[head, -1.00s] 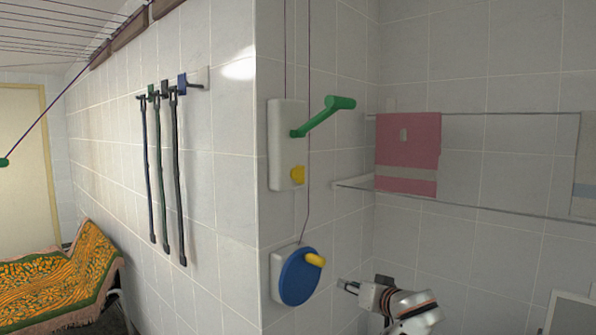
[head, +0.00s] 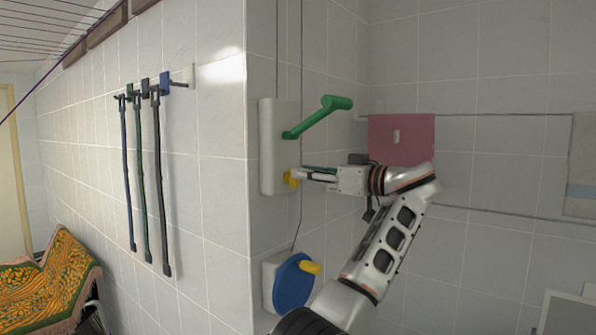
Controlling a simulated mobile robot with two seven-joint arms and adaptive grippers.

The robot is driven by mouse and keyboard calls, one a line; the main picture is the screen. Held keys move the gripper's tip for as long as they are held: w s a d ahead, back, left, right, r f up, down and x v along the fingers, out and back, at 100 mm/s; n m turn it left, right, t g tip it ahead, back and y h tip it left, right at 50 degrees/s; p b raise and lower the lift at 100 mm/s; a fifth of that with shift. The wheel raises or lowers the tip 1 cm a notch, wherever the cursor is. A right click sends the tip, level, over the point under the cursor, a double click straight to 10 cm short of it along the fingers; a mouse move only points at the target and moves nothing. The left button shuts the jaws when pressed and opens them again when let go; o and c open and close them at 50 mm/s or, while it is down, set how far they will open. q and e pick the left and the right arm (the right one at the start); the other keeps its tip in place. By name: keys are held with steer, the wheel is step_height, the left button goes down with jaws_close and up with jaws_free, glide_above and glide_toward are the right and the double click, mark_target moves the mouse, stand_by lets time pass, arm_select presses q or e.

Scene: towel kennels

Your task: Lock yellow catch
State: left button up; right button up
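The yellow catch (head: 289,179) sits low on the right edge of a white wall box (head: 268,140), below a green crank handle (head: 318,117). My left gripper (head: 302,175) points left at the catch, with its fingertips at the catch's right side. They partly cover it, and I cannot tell whether they touch it. The fingers show edge-on, so their opening is unclear. My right gripper is not in the head view.
Below is a blue disc (head: 292,287) with a yellow knob (head: 311,267), close to my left arm. Cords run vertically by the white box. Several dark straps (head: 160,190) hang on the left wall.

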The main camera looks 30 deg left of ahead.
arm_select(q)
steer(key=a, duration=0.2)
steer(key=shift+w+a, duration=0.15)
steer(key=shift+a, duration=0.15)
jaws_close()
